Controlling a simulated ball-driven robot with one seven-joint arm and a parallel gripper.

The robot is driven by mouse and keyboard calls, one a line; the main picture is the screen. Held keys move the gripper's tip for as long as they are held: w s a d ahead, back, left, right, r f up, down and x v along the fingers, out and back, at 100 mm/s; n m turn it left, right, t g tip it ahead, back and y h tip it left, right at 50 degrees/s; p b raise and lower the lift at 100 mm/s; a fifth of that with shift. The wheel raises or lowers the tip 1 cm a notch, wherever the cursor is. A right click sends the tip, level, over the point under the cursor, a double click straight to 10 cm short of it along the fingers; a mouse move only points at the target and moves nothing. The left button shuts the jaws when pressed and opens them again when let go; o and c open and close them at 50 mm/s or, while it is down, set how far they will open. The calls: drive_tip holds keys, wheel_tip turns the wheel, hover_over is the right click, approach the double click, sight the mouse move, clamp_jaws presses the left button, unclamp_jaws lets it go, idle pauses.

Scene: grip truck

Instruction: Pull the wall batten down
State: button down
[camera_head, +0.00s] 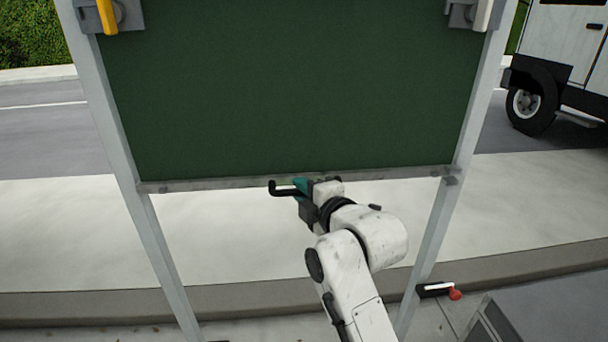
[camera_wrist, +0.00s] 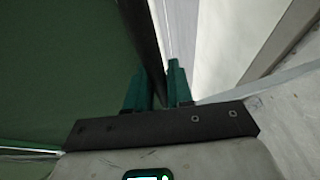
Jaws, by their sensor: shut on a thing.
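The wall batten (camera_head: 220,183) is a thin grey bar along the bottom edge of a dark green wall sheet (camera_head: 290,90), between two grey posts. A black handle (camera_head: 273,188) with an upturned end juts out near its middle. My gripper (camera_head: 302,186), with teal fingers, is at this handle, just under the sheet's lower edge. In the wrist view my gripper (camera_wrist: 157,78) has a finger on each side of the dark handle bar (camera_wrist: 148,45) and is shut on it. The part of the handle between the fingers is hidden.
The left post (camera_head: 150,240) carries a yellow lever (camera_head: 107,15); the right post (camera_head: 435,235) has a pale lever (camera_head: 482,14). A red-tipped object (camera_head: 437,290) is low by the right post. A white vehicle (camera_head: 570,50) stands behind. Pale pavement shows below the batten.

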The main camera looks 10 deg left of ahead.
wheel_tip(320, 180, down, 42)
drive_tip(key=b, duration=2.6)
drive_tip(key=shift+f, duration=0.2)
drive_tip(key=c, duration=1.3)
unclamp_jaws()
drive_tip(key=shift+f, duration=0.1)
drive_tip(key=shift+o, duration=1)
drive_tip(key=p+v, duration=0.3)
drive_tip(key=v, duration=0.8)
